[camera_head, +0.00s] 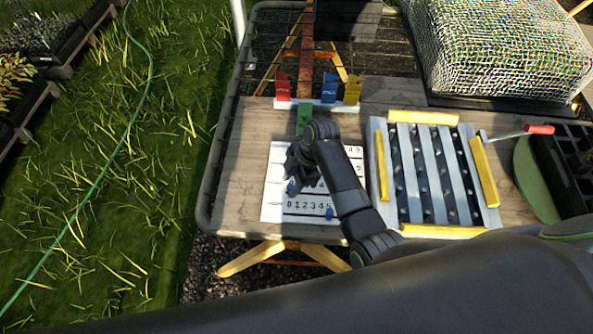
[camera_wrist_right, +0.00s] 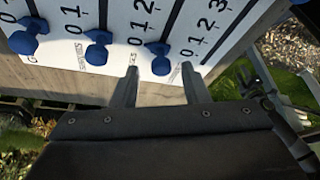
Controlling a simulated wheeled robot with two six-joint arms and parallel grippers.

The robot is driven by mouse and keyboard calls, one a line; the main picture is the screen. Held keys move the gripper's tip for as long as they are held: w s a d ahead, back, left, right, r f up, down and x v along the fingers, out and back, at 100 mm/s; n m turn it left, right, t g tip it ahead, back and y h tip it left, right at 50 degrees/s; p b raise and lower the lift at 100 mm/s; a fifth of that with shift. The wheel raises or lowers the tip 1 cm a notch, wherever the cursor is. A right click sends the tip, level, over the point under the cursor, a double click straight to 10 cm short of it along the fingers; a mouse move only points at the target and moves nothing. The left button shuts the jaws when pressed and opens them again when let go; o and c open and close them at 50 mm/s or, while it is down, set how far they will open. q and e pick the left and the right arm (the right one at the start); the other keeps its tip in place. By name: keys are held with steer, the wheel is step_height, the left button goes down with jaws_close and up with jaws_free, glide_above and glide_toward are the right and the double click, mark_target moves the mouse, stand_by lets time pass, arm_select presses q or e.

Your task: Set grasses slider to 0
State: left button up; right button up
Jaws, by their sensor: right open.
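A white slider board (camera_head: 273,205) with several numbered rows lies on the wooden table. A blue knob (camera_head: 330,213) sits near the high end of its bottom row, and another blue knob (camera_head: 290,188) shows just below my right gripper (camera_head: 294,170), which is over the board's left side. In the right wrist view, my right gripper (camera_wrist_right: 160,70) is open, with a blue knob (camera_wrist_right: 159,62) between or just beyond its fingertips; I cannot tell which. Two other blue knobs show left of it. The row labels are too small to read, and my arm hides part of the board.
A striped grey rack (camera_head: 430,190) with yellow edges stands right of the board. Red, green, blue and yellow pieces (camera_head: 330,88) stand behind it. A red-handled tool (camera_head: 538,129) and a netted planter (camera_head: 500,45) are further right. Grass lies left of the table.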

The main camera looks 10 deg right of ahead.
steer(key=shift+d+r, duration=0.2)
steer(key=shift+r, duration=0.2)
arm_select(q)
steer(key=r+p, duration=0.3)
steer(key=shift+w+d+r+p, duration=0.1)
steer(key=shift+d+r+p, duration=0.15)
steer(key=shift+r+p, duration=0.05)
arm_select(e)
steer(key=v, duration=1.6)
steer(key=shift+r, duration=0.25)
steer(key=shift+w+a+f, duration=0.1)
